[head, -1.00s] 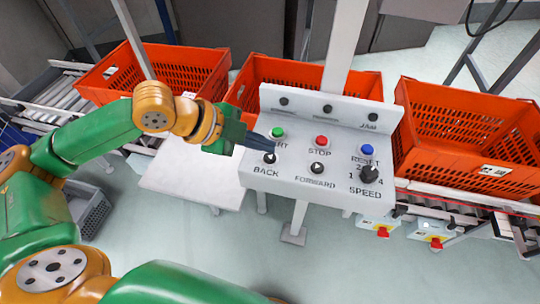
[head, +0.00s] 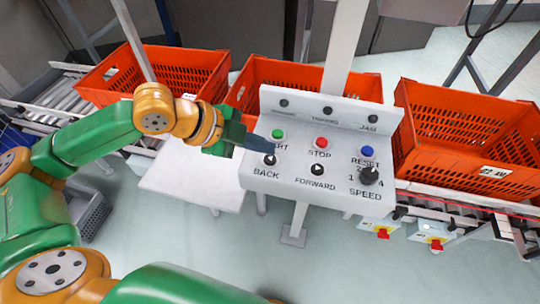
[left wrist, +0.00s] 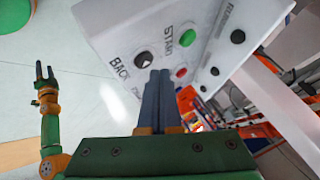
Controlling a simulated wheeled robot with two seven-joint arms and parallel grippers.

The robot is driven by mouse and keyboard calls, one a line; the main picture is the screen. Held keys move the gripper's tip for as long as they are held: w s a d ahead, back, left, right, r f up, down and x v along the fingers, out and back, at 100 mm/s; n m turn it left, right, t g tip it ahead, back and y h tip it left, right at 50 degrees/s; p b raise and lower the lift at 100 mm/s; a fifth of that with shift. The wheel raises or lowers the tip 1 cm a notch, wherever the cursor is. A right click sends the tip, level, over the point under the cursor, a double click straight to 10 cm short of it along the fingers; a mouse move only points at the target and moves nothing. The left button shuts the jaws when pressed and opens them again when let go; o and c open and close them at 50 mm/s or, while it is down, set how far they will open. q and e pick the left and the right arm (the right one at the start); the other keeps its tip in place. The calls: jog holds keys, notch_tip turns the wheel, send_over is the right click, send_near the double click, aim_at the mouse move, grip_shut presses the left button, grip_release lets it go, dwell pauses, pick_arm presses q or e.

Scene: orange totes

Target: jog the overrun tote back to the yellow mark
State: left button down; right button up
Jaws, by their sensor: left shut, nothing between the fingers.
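Three orange totes show in the head view: left (head: 150,78), middle (head: 300,80) behind the control panel, and right (head: 465,140). I cannot tell which has overrun, and I see no yellow mark. The grey control panel (head: 330,188) carries a black BACK button (head: 269,160), a FORWARD button (head: 317,169), green START, red STOP and blue RESET. My left gripper (head: 268,148) is shut and empty, its tips close above BACK. In the left wrist view BACK (left wrist: 143,60) lies just beside the fingertips; contact is unclear. My right gripper (left wrist: 45,74) stands open and empty, away from the panel.
A black SPEED knob (head: 369,175) sits at the panel's right. Roller conveyor (head: 68,98) runs under the totes. A post rises behind the panel. A white platform (head: 190,180) and a grey crate (head: 88,215) are lower left. The floor in front is clear.

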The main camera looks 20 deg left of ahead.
aim_at(264, 159)
dwell(0.7)
pick_arm(q)
jog(key=shift+f, duration=0.4)
jog(key=shift+f, duration=0.45)
dwell(0.4)
dwell(0.4)
jog(key=shift+r+p, duration=0.85)
jog(key=shift+p, duration=0.1)
jog(key=shift+r, duration=0.1)
notch_tip(264, 159, up, 5)
jog(key=p, duration=0.6)
